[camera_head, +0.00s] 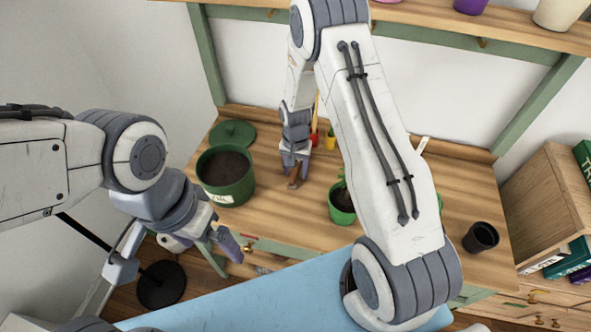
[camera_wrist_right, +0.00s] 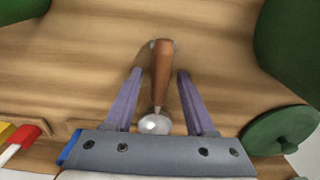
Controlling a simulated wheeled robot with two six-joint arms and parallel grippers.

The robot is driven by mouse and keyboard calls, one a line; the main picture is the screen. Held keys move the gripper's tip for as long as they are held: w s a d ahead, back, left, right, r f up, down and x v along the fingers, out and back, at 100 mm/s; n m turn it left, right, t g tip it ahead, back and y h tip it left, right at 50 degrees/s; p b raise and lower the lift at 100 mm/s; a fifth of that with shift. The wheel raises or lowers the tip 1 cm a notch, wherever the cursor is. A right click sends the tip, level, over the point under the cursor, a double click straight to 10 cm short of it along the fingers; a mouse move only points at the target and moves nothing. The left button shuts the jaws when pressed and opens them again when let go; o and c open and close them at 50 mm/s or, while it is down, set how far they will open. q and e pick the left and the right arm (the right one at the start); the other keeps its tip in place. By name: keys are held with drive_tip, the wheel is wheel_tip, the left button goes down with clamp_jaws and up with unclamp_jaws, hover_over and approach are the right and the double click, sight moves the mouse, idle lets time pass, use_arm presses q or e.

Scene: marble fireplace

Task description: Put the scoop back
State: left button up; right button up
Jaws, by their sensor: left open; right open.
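The scoop has a brown wooden handle (camera_wrist_right: 162,65) and a shiny rounded metal end (camera_wrist_right: 155,124). It lies on the wooden bench; in the head view a bit of its handle (camera_head: 293,184) shows below my right gripper (camera_head: 295,171). In the right wrist view my right gripper (camera_wrist_right: 160,74) is open, with one purple finger on each side of the handle and gaps between. My left gripper (camera_head: 226,244) is open and empty, out in front of the bench's left front edge. A large green pot of soil (camera_head: 226,188) stands left of the scoop.
A green lid (camera_head: 232,133) lies behind the large pot. A small green plant pot (camera_head: 342,212) stands right of the scoop, partly hidden by my right arm. Red (camera_head: 315,138) and yellow (camera_head: 331,142) items are behind. A black pot (camera_head: 480,238) stands far right.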

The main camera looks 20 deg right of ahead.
sight(295, 170)
wheel_tip(295, 170, up, 12)
drive_tip(key=b, duration=0.1)
drive_tip(key=s+a+r+n, duration=0.3)
drive_tip(key=s+a+r, duration=0.1)
drive_tip(key=a+r, duration=0.15)
drive_tip(key=s+a+r+n, duration=0.2)
drive_tip(key=s+a+n, duration=0.1)
drive_tip(key=s, duration=0.4)
drive_tip(key=s+a+r+n, duration=0.2)
drive_tip(key=s+a+n, duration=0.1)
drive_tip(key=s, duration=0.5)
drive_tip(key=s+a+r+n+y, duration=0.1)
drive_tip(key=s+a+r+n, duration=0.1)
drive_tip(key=s+n, duration=0.3)
drive_tip(key=s, duration=0.3)
drive_tip(key=shift+a+r, duration=0.3)
drive_tip(key=shift+a, duration=0.1)
